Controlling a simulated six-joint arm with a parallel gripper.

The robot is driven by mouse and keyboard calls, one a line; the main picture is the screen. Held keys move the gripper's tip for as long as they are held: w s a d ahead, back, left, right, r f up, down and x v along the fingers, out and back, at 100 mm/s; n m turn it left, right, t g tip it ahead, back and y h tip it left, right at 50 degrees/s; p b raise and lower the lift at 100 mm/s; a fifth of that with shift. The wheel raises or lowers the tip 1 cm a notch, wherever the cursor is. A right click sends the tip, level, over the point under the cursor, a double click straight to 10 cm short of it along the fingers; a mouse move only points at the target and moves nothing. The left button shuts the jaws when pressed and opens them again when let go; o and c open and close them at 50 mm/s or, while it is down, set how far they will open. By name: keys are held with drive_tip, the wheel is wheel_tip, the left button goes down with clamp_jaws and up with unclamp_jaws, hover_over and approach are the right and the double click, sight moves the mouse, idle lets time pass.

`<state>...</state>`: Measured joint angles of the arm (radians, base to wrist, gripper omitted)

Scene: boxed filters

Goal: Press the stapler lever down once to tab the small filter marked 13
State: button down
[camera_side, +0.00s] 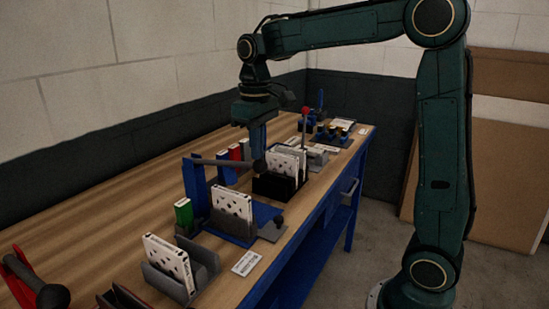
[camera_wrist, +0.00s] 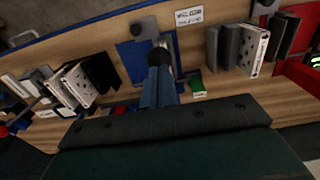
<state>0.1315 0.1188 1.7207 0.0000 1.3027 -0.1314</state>
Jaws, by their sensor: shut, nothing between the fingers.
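The blue stapler (camera_side: 195,187) stands on the bench, and its blue base (camera_wrist: 130,62) shows in the wrist view. A white filter with dark spots (camera_side: 232,203) stands upright in it; I cannot read a 13 on it. The stapler's grey lever (camera_side: 215,162) runs roughly level to the right and ends in a dark round knob (camera_side: 260,166). My gripper (camera_side: 258,149) is shut and empty, pointing down directly above the knob. In the wrist view my blue fingers (camera_wrist: 158,88) reach to the knob and partly cover it; I cannot tell whether they touch.
A white filter (camera_side: 168,262) leans in a grey holder (camera_side: 205,262) at the front. A black holder (camera_side: 275,188) with several filters stands behind the stapler, near a red-topped lever (camera_side: 305,112). Green (camera_side: 184,214) and red boxes (camera_side: 234,152) stand nearby. A label card (camera_side: 246,263) lies at the bench edge.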

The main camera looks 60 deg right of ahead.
drive_tip(key=shift+f, duration=1.45)
drive_tip(key=shift+r, duration=0.2)
wheel_tip(320, 180, up, 10)
idle(1.1)
drive_tip(key=shift+s+f, duration=0.1)
drive_tip(key=shift+f, duration=0.05)
